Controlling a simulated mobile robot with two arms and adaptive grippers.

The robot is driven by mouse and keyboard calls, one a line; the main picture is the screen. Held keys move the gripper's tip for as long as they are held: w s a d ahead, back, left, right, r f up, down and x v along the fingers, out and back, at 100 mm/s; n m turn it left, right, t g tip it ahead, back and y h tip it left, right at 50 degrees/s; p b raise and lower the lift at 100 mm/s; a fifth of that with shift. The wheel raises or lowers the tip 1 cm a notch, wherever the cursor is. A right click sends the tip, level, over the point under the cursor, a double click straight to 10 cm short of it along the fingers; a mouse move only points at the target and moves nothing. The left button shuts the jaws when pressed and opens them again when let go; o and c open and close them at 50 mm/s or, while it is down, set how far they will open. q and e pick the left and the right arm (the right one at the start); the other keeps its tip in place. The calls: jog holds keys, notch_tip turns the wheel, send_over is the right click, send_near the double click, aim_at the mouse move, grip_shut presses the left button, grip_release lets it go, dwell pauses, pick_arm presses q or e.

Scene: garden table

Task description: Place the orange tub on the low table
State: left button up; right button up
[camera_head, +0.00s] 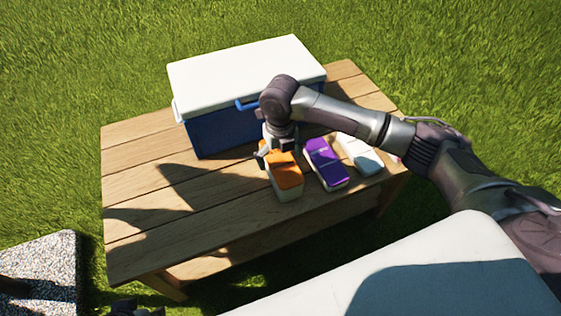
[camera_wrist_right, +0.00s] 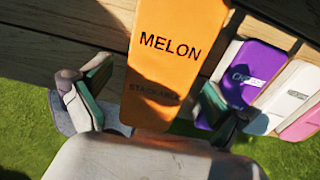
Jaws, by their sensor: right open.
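The orange tub (camera_head: 287,178) has an orange lid and pale sides and stands on the wooden table (camera_head: 135,190), near its front edge. Its lid reads MELON in the right wrist view (camera_wrist_right: 172,50). My right gripper (camera_head: 276,154) is at the far end of the tub, and its fingers (camera_wrist_right: 152,100) are open, one on each side of it. I cannot tell whether they touch it. A grey speckled slab (camera_head: 50,255), perhaps the low table, is at the lower left. A dark part of my left gripper (camera_head: 135,309) shows at the bottom edge, mostly cut off.
A purple tub (camera_head: 325,163) stands close to the right of the orange one. A white tub (camera_head: 360,155) follows, and a pink one (camera_wrist_right: 303,122) shows beyond it. A blue cooler with a white lid (camera_head: 245,75) stands behind. The table's left part is clear. Grass surrounds it.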

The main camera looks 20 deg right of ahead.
notch_tip(320, 180, up, 4)
jog(key=shift+r+p, duration=0.25)
jog(key=shift+p, duration=0.25)
notch_tip(320, 180, up, 4)
jog(key=shift+f+p, duration=0.25)
jog(key=shift+p, duration=0.15)
pick_arm(q)
jog(key=x, duration=0.3)
jog(key=shift+w+d+f, duration=0.1)
jog(key=shift+w+f, duration=0.1)
jog(key=shift+w, duration=0.05)
pick_arm(e)
jog(key=shift+r, duration=0.3)
jog(key=shift+f, duration=0.1)
